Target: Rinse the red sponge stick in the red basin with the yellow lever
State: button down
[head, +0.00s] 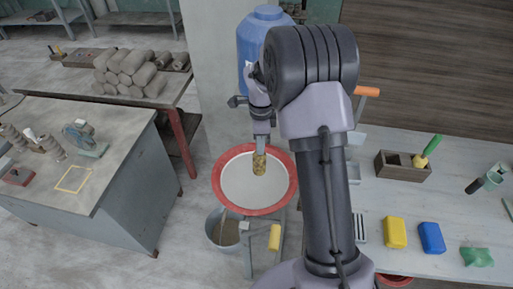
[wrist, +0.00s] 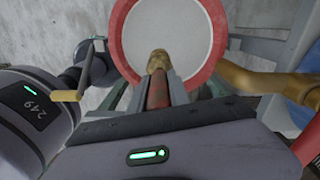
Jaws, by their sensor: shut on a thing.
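My gripper (head: 261,137) is shut on the red sponge stick (wrist: 157,93), seen end-on in the wrist view. Its yellow-brown sponge head (head: 259,163) points down over the red basin's upper half. I cannot tell how high it is above the basin. The red basin (head: 228,204) has a red rim and a pale inside. The rim also shows in the wrist view (wrist: 212,30). The yellow lever (head: 274,237) is at the basin's near side, and appears at the left in the wrist view (wrist: 67,95).
A blue barrel (head: 254,45) stands behind the basin, and a grey bucket (head: 222,238) below it. A grey cabinet (head: 130,205) stands left.

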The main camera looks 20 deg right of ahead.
aim_at(261, 162)
jog(key=shift+w+d, duration=0.2)
jog(key=shift+w, duration=0.1)
jog(key=shift+s+a+f+b, duration=0.25)
jog(key=shift+s+f+b, duration=0.05)
jog(key=shift+f+b, duration=0.35)
notch_tip(261, 162, down, 9)
jog(key=b, duration=0.6)
jog(key=shift+f+b, duration=0.1)
jog(key=shift+b, duration=0.25)
jog(key=shift+d, duration=0.1)
jog(key=shift+w+d, duration=0.15)
jog(key=shift+d, duration=0.25)
jog(key=shift+a, duration=0.15)
